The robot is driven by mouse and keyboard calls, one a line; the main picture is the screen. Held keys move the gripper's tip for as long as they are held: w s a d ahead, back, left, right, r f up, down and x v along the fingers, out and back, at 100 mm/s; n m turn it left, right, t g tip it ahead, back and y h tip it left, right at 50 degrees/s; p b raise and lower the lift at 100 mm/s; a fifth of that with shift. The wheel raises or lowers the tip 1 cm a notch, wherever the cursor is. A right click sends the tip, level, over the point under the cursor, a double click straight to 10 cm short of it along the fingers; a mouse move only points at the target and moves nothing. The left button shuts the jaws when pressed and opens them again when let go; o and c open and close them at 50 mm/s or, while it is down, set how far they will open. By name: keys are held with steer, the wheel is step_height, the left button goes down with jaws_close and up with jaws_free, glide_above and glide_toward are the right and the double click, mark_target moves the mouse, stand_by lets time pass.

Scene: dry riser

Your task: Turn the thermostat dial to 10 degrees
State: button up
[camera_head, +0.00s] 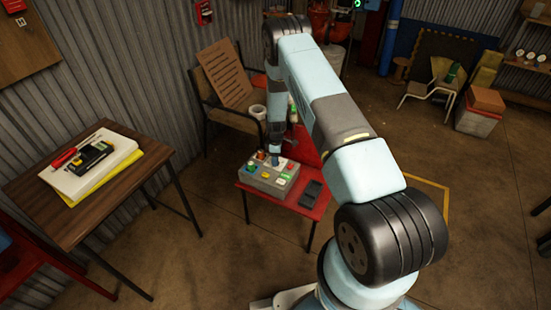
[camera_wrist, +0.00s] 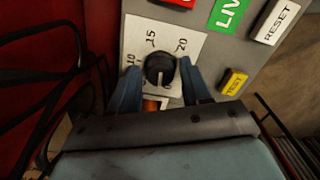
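The thermostat dial (camera_wrist: 159,68) is a round black knob on a white scale plate (camera_wrist: 192,38) marked 10, 15 and 20. A pale mark on the knob points toward the bottom of the wrist view, away from these numbers. The dial is on a grey control box (camera_head: 262,186) on a small red table. My gripper (camera_wrist: 160,76) is at the dial, one blue finger on each side. A narrow gap seems to show between each finger and the knob, so the fingers look open around it. In the head view my gripper (camera_head: 275,156) hides the dial.
Near the dial are a green LIVE label (camera_wrist: 229,12), a white RESET button (camera_wrist: 277,21) and a yellow TEST button (camera_wrist: 234,82). Dark cables (camera_wrist: 50,70) hang at the left. A dark device (camera_head: 311,194) lies beside the box on the red table (camera_head: 290,204). A wooden table (camera_head: 50,208) stands left.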

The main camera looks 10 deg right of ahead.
steer(key=c, duration=0.7)
steer(key=shift+m, duration=0.3)
steer(key=m, duration=0.4)
steer(key=shift+m, duration=0.3)
steer(key=m, duration=0.9)
steer(key=shift+w+m, duration=0.1)
steer(key=shift+m, duration=2.5)
